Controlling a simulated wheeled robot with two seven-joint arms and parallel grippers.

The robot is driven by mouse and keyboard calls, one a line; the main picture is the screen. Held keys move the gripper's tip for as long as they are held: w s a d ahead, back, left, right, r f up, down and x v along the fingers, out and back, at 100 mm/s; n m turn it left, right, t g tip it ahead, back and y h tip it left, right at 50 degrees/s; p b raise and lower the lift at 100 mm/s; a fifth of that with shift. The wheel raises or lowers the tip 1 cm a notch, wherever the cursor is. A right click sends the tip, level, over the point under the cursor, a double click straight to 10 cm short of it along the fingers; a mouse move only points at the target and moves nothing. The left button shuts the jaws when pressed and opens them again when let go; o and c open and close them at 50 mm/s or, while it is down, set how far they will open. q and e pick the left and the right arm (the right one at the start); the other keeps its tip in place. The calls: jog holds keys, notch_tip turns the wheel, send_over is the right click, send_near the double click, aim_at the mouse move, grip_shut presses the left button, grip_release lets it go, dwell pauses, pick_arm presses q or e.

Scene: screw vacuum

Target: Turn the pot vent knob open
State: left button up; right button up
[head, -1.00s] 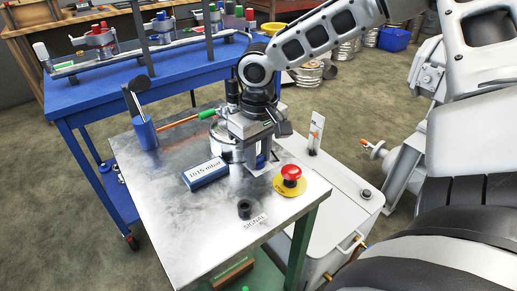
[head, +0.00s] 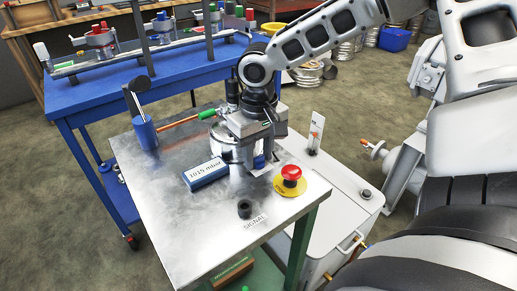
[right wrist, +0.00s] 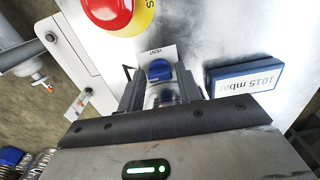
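The blue vent knob (right wrist: 160,70) shows in the right wrist view, beside a white VENT label (right wrist: 157,52). My right gripper (right wrist: 160,82) has its two dark fingers on either side of the knob, with a narrow gap visible, so it looks open; contact is not visible. In the head view, my right gripper (head: 258,160) points down over the steel table, and a bit of blue (head: 260,162) shows by its fingers. The metal pot (head: 222,140) stands behind it, partly hidden by the gripper. My left gripper is not in view.
A blue 1015 mbar display (head: 205,172) lies left of the gripper. A red emergency button (head: 291,173) on a yellow disc is close on its right. A black SIGNAL knob (head: 244,208) is nearer the front. A blue post (head: 145,131) and a green-handled lever (head: 207,114) stand behind.

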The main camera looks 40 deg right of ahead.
aim_at(259, 157)
jog(key=shift+r, duration=0.15)
pick_arm(q)
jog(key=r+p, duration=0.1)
jog(key=p, duration=0.2)
pick_arm(e)
notch_tip(259, 157, up, 16)
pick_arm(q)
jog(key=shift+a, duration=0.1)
pick_arm(e)
jog(key=shift+f, duration=0.2)
